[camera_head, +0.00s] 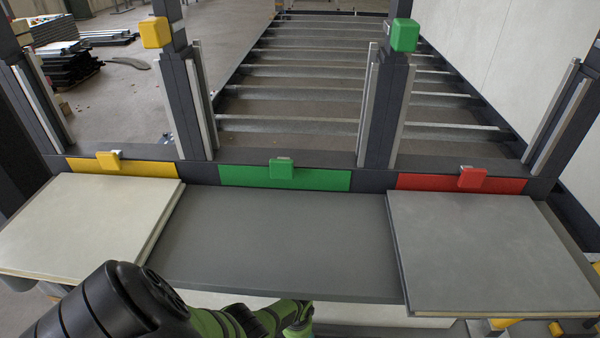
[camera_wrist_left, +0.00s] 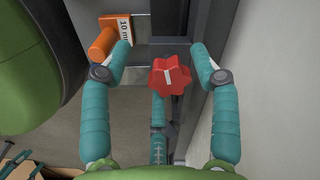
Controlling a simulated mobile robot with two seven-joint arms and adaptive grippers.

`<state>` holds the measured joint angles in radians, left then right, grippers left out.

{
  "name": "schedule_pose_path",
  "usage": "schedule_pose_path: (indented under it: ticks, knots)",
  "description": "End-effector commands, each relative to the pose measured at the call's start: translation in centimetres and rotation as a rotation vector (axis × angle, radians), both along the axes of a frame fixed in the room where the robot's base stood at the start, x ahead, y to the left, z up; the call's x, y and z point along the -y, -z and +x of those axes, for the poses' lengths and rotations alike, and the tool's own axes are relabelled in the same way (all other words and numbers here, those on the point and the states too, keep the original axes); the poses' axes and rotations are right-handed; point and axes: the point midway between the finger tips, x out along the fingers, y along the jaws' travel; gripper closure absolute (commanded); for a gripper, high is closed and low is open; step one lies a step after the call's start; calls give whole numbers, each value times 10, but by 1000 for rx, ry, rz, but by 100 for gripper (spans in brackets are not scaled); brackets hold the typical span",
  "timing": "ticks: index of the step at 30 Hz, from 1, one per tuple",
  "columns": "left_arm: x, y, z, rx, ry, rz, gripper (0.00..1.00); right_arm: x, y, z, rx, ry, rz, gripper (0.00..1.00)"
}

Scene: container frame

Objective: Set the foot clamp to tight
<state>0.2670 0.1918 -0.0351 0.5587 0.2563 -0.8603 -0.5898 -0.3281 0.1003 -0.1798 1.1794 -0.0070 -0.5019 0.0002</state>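A red star-shaped knob (camera_wrist_left: 171,76) with a short white mark on its face shows in the left wrist view. I take it to be the foot clamp's knob; no label for tight shows. My right gripper is not in view.
An orange block labelled "10 mm" (camera_wrist_left: 113,36) is close to the left fingertip. A pale wall (camera_wrist_left: 250,100) is close on the right. In the head view, a dark frame carries yellow (camera_head: 122,167), green (camera_head: 285,174) and red (camera_head: 460,183) panels behind the grey worktop (camera_head: 270,240).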

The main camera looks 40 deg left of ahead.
Motion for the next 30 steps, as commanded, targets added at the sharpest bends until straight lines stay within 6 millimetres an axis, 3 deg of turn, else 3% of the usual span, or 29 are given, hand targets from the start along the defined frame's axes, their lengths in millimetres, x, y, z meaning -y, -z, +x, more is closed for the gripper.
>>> schedule_pose_path:
  ticks: [16, 30]
  knots:
    - [-1, -11, 9, 18, 0, 0, 35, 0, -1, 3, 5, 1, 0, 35]
    - [0, -61, 7, 17, 0, 0, 35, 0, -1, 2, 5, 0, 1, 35]
